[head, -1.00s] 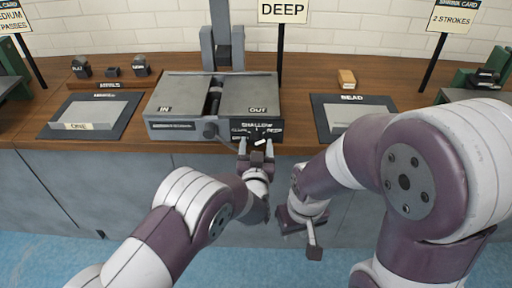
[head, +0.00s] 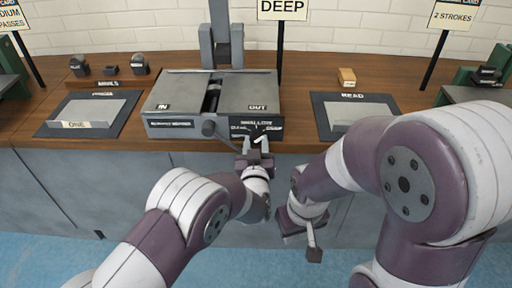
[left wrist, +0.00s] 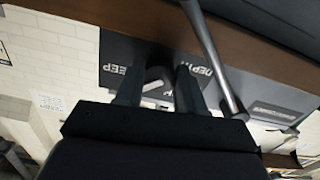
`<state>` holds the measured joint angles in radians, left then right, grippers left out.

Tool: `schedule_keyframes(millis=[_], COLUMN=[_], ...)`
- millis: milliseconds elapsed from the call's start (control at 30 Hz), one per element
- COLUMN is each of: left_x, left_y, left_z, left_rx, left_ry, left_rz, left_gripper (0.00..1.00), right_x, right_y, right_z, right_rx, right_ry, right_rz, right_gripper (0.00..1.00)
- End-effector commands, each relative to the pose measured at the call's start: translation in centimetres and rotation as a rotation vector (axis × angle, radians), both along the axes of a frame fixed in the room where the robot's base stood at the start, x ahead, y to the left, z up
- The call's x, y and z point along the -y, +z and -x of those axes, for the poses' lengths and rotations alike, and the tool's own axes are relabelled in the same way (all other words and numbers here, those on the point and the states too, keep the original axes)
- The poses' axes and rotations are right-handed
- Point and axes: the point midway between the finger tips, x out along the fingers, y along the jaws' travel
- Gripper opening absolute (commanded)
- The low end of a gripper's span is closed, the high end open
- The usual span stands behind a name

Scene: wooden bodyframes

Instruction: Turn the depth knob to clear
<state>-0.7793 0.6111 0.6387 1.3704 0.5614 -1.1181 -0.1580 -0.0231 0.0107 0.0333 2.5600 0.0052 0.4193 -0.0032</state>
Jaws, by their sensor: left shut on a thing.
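The depth knob (head: 257,131) is dark with a white pointer mark and sits on the front panel of the grey machine (head: 173,127), below the OUT side. Lettering around it is partly hidden; DEEP shows in the left wrist view. My left gripper (head: 257,146) comes up from below and in front and is shut on the knob. In the left wrist view the two dark fingers stand on either side of the knob (left wrist: 156,78). I cannot tell the pointer's exact setting. My right gripper (head: 304,222) hangs low in front of the bench, empty, away from the machine.
A crank handle (head: 209,128) sticks out just left of the knob; its rod passes close by the left fingers in the left wrist view (left wrist: 212,60). A DEEP sign (head: 282,10) stands behind. Trays (head: 125,107) and (head: 320,118) flank the machine on the wooden bench.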

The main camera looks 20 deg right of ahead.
Motion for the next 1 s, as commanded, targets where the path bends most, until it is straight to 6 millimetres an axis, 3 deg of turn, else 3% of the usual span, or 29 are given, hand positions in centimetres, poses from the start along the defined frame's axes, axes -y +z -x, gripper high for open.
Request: schedule_keyframes(millis=[1000], left_x=[0.3], left_y=[-0.4], left_z=[0.1], left_rx=[-0.265], left_ry=[0.0], left_rz=[0.925], left_gripper=[0.08], right_x=[0.0], right_y=[-10.0], right_z=[0.0], right_rx=[0.0], right_ry=[0.0], right_rz=[0.0], right_gripper=[0.28])
